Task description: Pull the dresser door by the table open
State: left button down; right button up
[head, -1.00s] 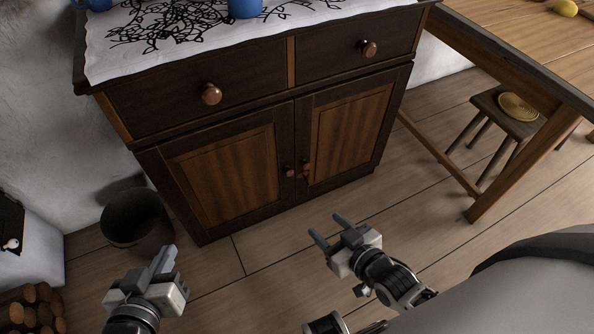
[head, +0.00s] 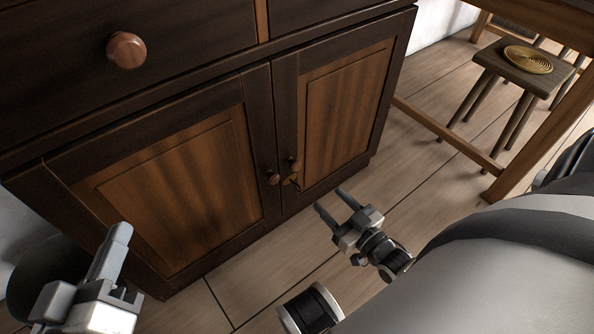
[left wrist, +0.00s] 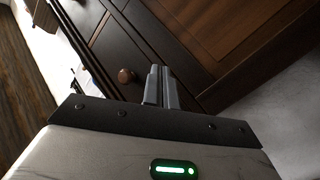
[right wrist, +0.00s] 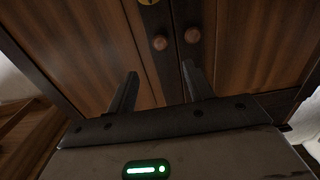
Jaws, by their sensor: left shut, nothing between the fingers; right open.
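The dark-framed dresser has two lower doors; the one by the table is the right door (head: 345,110) in the head view, and it is closed. Its round wooden knob (head: 295,164) has a brass key (head: 290,181) just below it. In the right wrist view this door's knob (right wrist: 160,42) is the left one of two. My right gripper (head: 329,198) is open and empty, in front of and apart from the doors, with its fingers pointing toward the knobs. My left gripper (head: 121,230) is shut and empty in front of the left door (head: 170,190).
The left door's knob (head: 272,178) is close beside the right one. A drawer knob (head: 126,50) juts out above. A stool (head: 525,70) with a woven disc and a table leg (head: 535,150) stand to the right. The tiled floor (head: 400,195) before the right door is clear.

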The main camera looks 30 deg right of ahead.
aim_at(298, 168)
jog(key=w+b, duration=0.1)
jog(key=w, duration=0.3)
jog(key=w+b, duration=0.1)
jog(key=w, duration=0.3)
jog(key=w+a+b, duration=0.1)
jog(key=w, duration=0.3)
jog(key=shift+f+b, duration=0.1)
jog(key=shift+b, duration=0.3)
pick_arm(q)
notch_tip(298, 168, up, 7)
jog(key=w+m+t+h, duration=0.2)
jog(key=m+t, duration=0.2)
jog(key=m, duration=0.1)
jog(key=shift+w+a+h, duration=0.15)
jog(key=shift+a+h, duration=0.25)
jog(key=shift+a, duration=0.05)
pick_arm(e)
jog(key=shift+w, duration=0.55)
pick_arm(q)
jog(key=shift+r, duration=0.1)
pick_arm(e)
grip_shut()
jog(key=shift+s, duration=0.1)
